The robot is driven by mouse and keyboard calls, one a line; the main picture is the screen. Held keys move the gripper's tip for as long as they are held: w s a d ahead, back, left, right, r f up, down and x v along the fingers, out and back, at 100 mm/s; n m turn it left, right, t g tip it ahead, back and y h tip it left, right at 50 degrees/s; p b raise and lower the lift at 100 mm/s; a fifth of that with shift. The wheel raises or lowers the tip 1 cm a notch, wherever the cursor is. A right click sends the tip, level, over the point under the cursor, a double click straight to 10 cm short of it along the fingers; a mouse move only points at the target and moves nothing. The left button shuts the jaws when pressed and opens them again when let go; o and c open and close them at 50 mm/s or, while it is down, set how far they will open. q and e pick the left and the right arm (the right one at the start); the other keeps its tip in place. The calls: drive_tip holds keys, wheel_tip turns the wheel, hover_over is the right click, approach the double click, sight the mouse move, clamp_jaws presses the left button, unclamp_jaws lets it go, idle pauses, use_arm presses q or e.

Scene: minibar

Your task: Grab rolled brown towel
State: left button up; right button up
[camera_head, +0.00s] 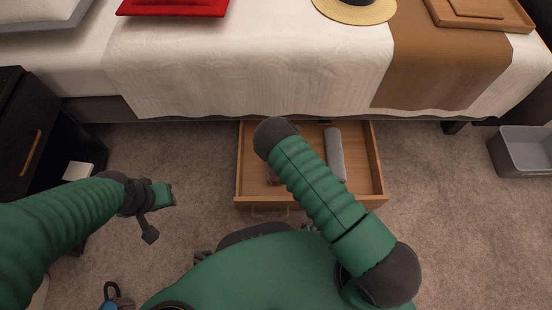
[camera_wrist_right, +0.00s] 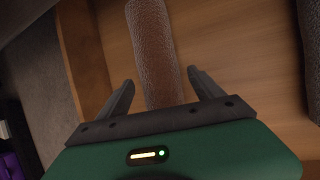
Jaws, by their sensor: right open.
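A rolled brown towel (camera_wrist_right: 152,45) lies on the wooden floor of the open drawer (camera_head: 375,165). In the right wrist view it runs between the two fingers of my right gripper (camera_wrist_right: 160,76), which is open with a finger on each side. I cannot tell whether the fingers touch it. In the head view my right arm covers most of this towel and hides the right gripper; a small brown part (camera_head: 272,177) shows left of the arm. My left gripper (camera_head: 160,212) hangs empty over the carpet, left of the drawer; its opening is unclear.
A grey roll (camera_head: 336,155) lies in the drawer, right of my arm. The drawer's walls surround both rolls. The bed (camera_head: 240,60) overhangs behind it. A dark nightstand (camera_head: 22,140) stands left, a grey bin (camera_head: 520,152) right. Carpet beside the drawer is clear.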

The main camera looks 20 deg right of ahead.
drive_tip(key=b+x, duration=0.3)
drive_tip(key=x, duration=0.1)
drive_tip(key=shift+f+b, duration=0.4)
drive_tip(key=shift+f, duration=0.05)
drive_tip(key=shift+a+r, duration=0.1)
drive_tip(key=shift+r, duration=0.1)
drive_tip(key=c, duration=1.3)
